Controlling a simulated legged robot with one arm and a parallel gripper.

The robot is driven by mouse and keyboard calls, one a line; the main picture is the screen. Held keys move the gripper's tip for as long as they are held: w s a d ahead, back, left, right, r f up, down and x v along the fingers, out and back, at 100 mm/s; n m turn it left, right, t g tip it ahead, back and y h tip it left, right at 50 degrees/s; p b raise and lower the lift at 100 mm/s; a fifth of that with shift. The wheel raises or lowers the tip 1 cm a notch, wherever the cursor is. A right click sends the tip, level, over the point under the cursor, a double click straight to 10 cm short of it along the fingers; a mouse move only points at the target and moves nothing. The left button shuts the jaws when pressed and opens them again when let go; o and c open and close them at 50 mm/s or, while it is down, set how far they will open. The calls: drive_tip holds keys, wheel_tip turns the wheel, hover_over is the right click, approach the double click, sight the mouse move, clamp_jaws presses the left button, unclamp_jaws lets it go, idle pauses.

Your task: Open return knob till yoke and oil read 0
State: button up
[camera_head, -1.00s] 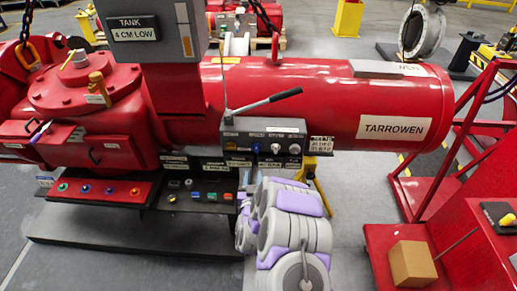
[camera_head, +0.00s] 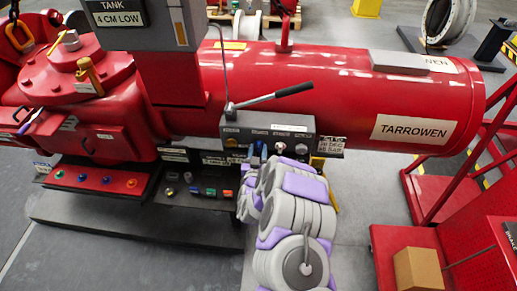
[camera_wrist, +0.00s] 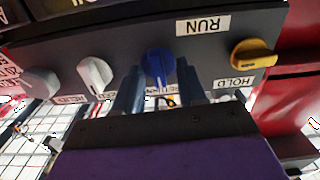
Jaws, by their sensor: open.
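A blue knob (camera_wrist: 158,66) on the grey control panel (camera_wrist: 120,35) sits between the two blue fingers of my gripper (camera_wrist: 160,82) in the wrist view. The fingers are open, one on each side of it; I cannot tell whether they touch it. A label partly hidden by the fingers appears to read RETURN. In the head view my gripper (camera_head: 257,152) is up at the front of the control panel (camera_head: 262,128), and my arm hides part of it. The yoke and oil readings are not legible in either view.
In the wrist view a white knob (camera_wrist: 95,74) is left of the blue one and a yellow knob (camera_wrist: 253,53) is right. A lever (camera_head: 270,99) rises from the panel in the head view. A red cylinder (camera_head: 340,85) lies behind. A cardboard box (camera_head: 418,270) sits at lower right.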

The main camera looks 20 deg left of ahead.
drive_tip(key=shift+d, duration=0.15)
drive_tip(key=shift+c, duration=0.2)
clamp_jaws()
drive_tip(key=shift+r+n+p, duration=0.1)
drive_tip(key=shift+n+p, duration=0.2)
drive_tip(key=shift+p, duration=0.05)
drive_tip(key=n+p, duration=0.2)
drive_tip(key=shift+a+r+n, duration=0.1)
drive_tip(key=shift+a+n, duration=0.1)
drive_tip(key=shift+n, duration=0.2)
drive_tip(key=n+p, duration=0.4)
drive_tip(key=shift+s+n, duration=0.1)
drive_tip(key=shift+n, duration=0.2)
drive_tip(key=shift+a+f+n+p, duration=0.15)
drive_tip(key=shift+n+p, duration=0.2)
drive_tip(key=shift+n, duration=1)
drive_tip(key=shift+d+f+n+p, duration=0.15)
drive_tip(key=shift+n+p, duration=0.25)
drive_tip(key=shift+n, duration=1)
drive_tip(key=shift+a+f+n+p, duration=0.15)
drive_tip(key=shift+n+p, duration=0.2)
drive_tip(key=shift+n, duration=1)
drive_tip(key=shift+s, duration=0.1)
